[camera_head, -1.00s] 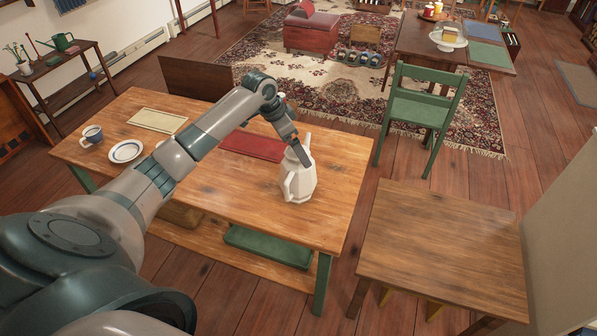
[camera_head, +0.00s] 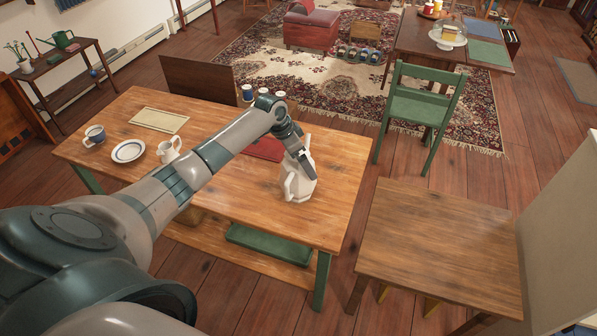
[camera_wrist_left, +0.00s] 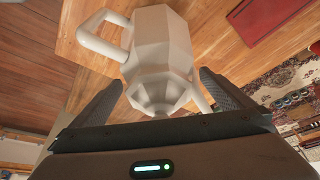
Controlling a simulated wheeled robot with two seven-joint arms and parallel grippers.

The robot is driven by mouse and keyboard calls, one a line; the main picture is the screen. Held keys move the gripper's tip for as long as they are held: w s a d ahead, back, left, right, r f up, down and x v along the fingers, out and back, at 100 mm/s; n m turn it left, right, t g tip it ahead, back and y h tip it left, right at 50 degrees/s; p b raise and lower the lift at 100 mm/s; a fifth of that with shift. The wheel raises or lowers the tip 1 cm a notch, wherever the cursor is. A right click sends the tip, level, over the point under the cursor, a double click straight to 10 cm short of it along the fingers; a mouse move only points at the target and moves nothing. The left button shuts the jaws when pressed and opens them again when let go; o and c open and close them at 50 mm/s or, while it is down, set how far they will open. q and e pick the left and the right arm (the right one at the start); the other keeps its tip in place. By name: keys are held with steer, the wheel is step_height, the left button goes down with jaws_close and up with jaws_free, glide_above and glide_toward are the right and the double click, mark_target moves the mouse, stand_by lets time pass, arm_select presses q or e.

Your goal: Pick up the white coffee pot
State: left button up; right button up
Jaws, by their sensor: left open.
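The white coffee pot (camera_head: 299,184) stands upright near the right end of the wooden table (camera_head: 225,205), its handle toward me. My left gripper (camera_head: 300,157) is over the pot's upper part in the head view and covers some of it. In the left wrist view my left gripper (camera_wrist_left: 168,92) is open, with one dark finger on each side of the pot's narrow top (camera_wrist_left: 160,85). Whether the fingers touch the pot I cannot tell. My right gripper is not in view.
A green chair (camera_head: 421,110) stands behind right. A bare brown table (camera_head: 440,235) is at right.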

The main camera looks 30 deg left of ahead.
arm_select(q)
steer(key=shift+x, duration=0.8)
steer(key=c, duration=2.1)
steer(key=shift+w+r, duration=0.15)
